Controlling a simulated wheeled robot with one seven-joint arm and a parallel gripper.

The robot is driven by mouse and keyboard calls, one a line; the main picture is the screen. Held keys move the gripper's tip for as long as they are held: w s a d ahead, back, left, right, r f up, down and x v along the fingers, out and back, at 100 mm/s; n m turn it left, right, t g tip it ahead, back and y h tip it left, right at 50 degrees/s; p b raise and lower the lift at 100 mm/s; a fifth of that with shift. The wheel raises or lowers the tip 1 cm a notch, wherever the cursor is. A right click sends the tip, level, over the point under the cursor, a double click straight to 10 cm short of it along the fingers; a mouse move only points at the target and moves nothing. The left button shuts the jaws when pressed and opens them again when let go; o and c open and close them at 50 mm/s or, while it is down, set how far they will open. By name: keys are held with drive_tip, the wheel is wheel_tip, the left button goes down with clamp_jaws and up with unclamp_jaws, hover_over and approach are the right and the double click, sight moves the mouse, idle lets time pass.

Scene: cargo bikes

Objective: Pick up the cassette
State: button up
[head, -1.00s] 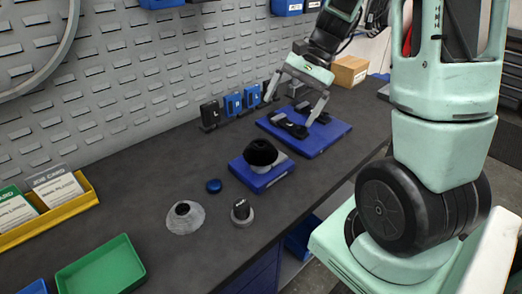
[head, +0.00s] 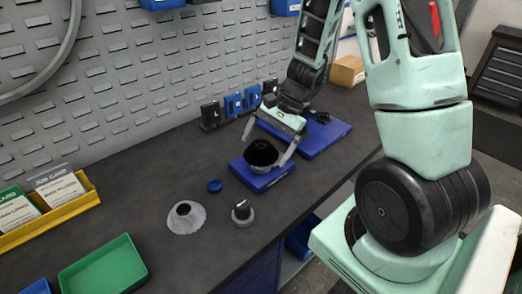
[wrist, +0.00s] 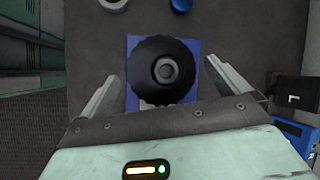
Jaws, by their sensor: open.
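The cassette (head: 262,153), a black stepped round part with a hub in its middle, sits on a blue block (head: 258,182) on the dark workbench. In the wrist view the cassette (wrist: 166,70) shows from above, with a scalloped edge and a grey patch below it. My gripper (head: 265,151) is open and empty over the cassette, one finger to each side. In the wrist view the fingers of my gripper (wrist: 161,68) stand left and right of the cassette with gaps. I cannot tell how high the fingertips are above it.
A larger blue block (head: 318,134) lies behind. Black and blue boxes (head: 232,104) line the pegboard. A green tray (head: 103,268) is front left.

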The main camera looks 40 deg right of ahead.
drive_tip(key=shift+c, duration=0.3)
drive_tip(key=c, duration=1.2)
